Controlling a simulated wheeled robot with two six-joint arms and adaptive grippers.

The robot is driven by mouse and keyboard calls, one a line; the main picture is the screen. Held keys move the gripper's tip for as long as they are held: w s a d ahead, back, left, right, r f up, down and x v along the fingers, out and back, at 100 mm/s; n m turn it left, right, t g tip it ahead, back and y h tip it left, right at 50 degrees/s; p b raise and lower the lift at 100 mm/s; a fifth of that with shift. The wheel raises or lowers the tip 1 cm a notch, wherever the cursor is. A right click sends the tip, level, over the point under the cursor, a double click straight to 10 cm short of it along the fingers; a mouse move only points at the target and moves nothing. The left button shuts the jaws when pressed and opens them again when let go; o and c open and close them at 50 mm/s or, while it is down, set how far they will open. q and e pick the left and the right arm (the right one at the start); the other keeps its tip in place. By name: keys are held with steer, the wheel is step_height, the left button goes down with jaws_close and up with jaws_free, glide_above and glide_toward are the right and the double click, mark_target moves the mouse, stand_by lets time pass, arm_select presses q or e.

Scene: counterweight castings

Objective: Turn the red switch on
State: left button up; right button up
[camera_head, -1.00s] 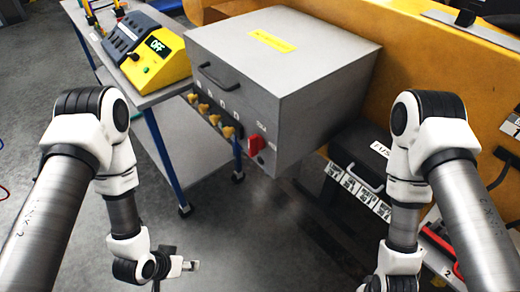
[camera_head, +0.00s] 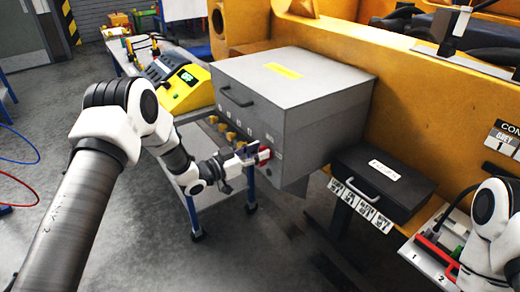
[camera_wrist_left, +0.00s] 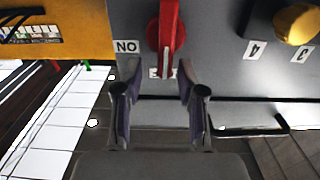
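The red switch (camera_head: 265,155) is on the front of the grey box (camera_head: 291,92), near its right corner. In the left wrist view, the red switch (camera_wrist_left: 167,30) has a long handle with a white line, pointing down in the picture. A label reading "NO" in this view (camera_wrist_left: 127,46) is to its left; another label is partly hidden behind the handle's end. My left gripper (camera_head: 246,153) is right at the switch. In the wrist view its fingers (camera_wrist_left: 157,80) are open, one on each side of the handle's end, with gaps showing. My right gripper is out of view.
Several yellow knobs (camera_head: 231,136) line the box front beside the switch; one knob (camera_wrist_left: 297,24) shows in the wrist view. A yellow console (camera_head: 185,88) stands on a cart at left. A black case (camera_head: 383,180) lies at right. The floor in front is clear.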

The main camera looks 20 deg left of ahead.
arm_select(q)
steer(key=shift+w+d+f, duration=0.1)
steer(key=shift+w, duration=0.3)
steer(key=shift+w+f, duration=0.2)
steer(key=shift+s+r, duration=0.1)
steer(key=shift+s, duration=0.1)
jaws_close()
